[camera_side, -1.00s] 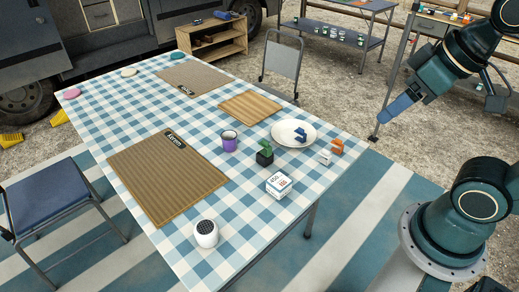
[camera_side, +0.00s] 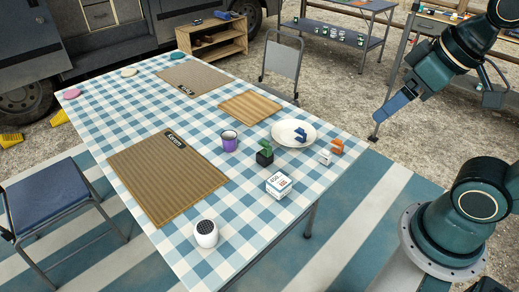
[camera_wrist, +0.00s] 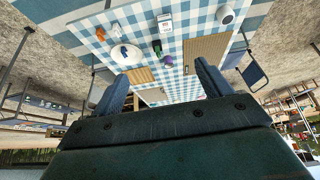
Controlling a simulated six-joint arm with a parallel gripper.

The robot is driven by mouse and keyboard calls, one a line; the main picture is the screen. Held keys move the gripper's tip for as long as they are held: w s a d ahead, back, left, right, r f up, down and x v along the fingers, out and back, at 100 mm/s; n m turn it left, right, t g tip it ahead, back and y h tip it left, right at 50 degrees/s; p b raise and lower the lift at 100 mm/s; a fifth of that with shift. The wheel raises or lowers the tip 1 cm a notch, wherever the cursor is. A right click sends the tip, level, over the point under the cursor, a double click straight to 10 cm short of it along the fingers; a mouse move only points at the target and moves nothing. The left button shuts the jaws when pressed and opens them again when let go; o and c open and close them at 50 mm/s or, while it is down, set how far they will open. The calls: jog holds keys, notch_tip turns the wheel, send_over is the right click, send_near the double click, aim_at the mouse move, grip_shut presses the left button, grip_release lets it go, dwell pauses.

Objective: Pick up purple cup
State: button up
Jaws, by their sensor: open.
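The purple cup (camera_side: 229,141) stands upright on the blue checkered table, between the large brown placemat and the white plate. It also shows small in the wrist view (camera_wrist: 168,60). My gripper (camera_side: 380,117) is off the table's right side, above and apart from the cup. In the wrist view its two blue fingers (camera_wrist: 160,88) are spread with nothing between them.
Near the cup are a black holder with a green item (camera_side: 265,154), a white plate (camera_side: 284,135) with a blue item, an orange item (camera_side: 337,147), a white box (camera_side: 278,185), a white round device (camera_side: 206,234) and a wooden board (camera_side: 249,107). Chairs stand beside the table (camera_side: 262,223).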

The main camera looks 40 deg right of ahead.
jog(key=w+n+g+y, duration=0.2)
jog(key=w+n, duration=0.4)
jog(key=w, duration=2.3)
jog(key=w+d+f+n, duration=0.2)
jog(key=w+f+n, duration=0.1)
jog(key=w+f, duration=0.8)
jog(key=n+g+y, duration=0.1)
jog(key=n+y, duration=0.1)
jog(key=n, duration=0.1)
send_over(224, 148)
jog(key=d, duration=0.4)
jog(key=shift+s+f, duration=0.2)
jog(key=shift+f, duration=5.45)
jog(key=shift+s+f, duration=0.2)
jog(key=shift+f, duration=5.45)
jog(key=shift+x, duration=2.6)
jog(key=shift+s+a+r, duration=0.1)
jog(key=shift+a, duration=0.05)
